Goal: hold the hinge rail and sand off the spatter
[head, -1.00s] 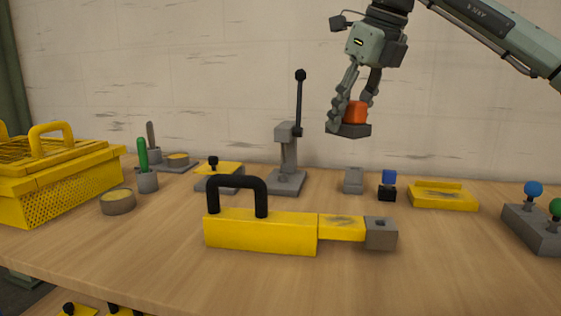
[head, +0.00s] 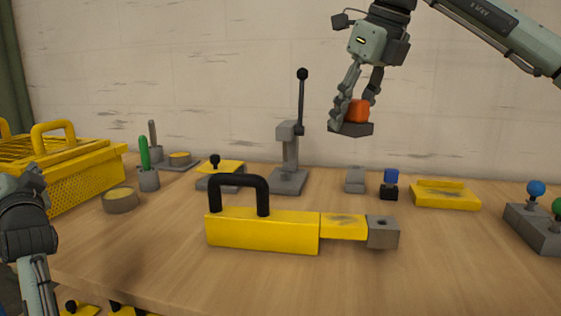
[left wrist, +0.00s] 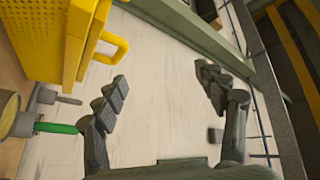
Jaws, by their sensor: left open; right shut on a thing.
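The hinge rail, a yellow bar (head: 262,232) with a black handle (head: 239,181), lies on the table. Its narrower right part (head: 343,226) carries a dark spatter patch and ends in a grey block (head: 383,232). My right gripper (head: 354,110) is shut on the orange knob of a sanding block (head: 351,129), held high above the table behind the rail. My left arm shows at the left edge of the head view, well left of the rail. In the left wrist view my left gripper (left wrist: 163,82) is open, with nothing between its fingers.
A yellow perforated basket (head: 75,185) stands at the left, beside a round tin (head: 120,200) and a green-handled tool (head: 144,152). Behind the rail stand a lever press (head: 289,160) and small blocks. A yellow tray (head: 444,196) and a knobbed grey block (head: 535,228) are at the right.

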